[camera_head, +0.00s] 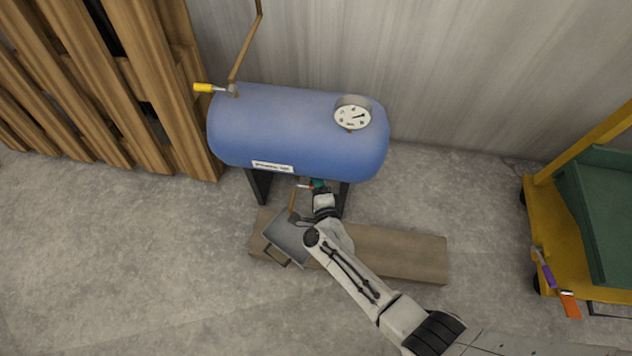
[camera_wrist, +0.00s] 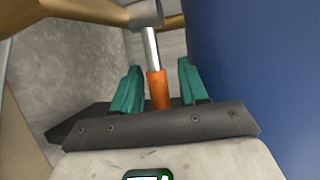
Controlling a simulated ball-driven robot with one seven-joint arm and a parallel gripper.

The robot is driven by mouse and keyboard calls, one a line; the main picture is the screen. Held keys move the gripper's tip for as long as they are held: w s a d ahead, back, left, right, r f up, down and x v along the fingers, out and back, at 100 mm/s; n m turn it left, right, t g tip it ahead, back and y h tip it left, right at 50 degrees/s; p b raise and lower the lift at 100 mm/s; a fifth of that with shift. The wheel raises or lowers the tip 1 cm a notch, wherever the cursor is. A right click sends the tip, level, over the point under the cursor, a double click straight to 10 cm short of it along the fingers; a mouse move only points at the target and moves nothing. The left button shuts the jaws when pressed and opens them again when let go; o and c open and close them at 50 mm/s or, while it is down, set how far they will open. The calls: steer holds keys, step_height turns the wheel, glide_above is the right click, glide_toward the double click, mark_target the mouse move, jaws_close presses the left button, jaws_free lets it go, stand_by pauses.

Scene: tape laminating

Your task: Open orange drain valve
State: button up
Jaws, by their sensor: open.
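The orange drain valve handle (camera_wrist: 157,90) shows in the wrist view at the end of a silver stem (camera_wrist: 150,48), which joins a metal fitting on a brass pipe (camera_wrist: 75,10). My gripper (camera_wrist: 159,69) is open, with its teal fingers on either side of the handle. In the head view my gripper (camera_head: 319,184) is under the right part of the blue tank (camera_head: 295,130). The small orange handle (camera_head: 306,186) shows just left of it. The handle's lower end is hidden behind the gripper body.
A yellow-handled valve (camera_head: 205,88) is at the tank's upper left. A grey metal tray (camera_head: 287,240) rests on a wooden board (camera_head: 400,256) below the tank. A wooden pallet (camera_head: 90,80) leans at left. A yellow cart (camera_head: 560,225) stands at right. Floor between is clear.

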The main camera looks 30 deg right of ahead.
jaws_close()
steer(key=shift+s+a+m+h, duration=0.1)
steer(key=shift+s+m+h, duration=0.05)
steer(key=shift+m+h, duration=0.15)
stand_by(0.4)
steer(key=m+h, duration=0.1)
steer(key=s+m+g+h+p, duration=0.1)
steer(key=h, duration=0.1)
steer(key=shift+a+g, duration=0.3)
steer(key=shift+a, duration=0.1)
steer(key=shift+s+a+f+m+g+h+b, duration=0.1)
steer(key=shift+s+a+m+g+h+b, duration=0.2)
steer(key=shift+m+g+h, duration=0.45)
steer(key=shift+s+a+r+m+g+h+b, duration=0.15)
steer(key=shift+s+m+g+h+b, duration=0.3)
steer(key=shift+m+h, duration=0.45)
steer(key=shift+s+a+f+m+g+h+b, duration=0.2)
steer(key=shift+a+m+g+h+b, duration=0.1)
steer(key=shift+m+g+h, duration=0.5)
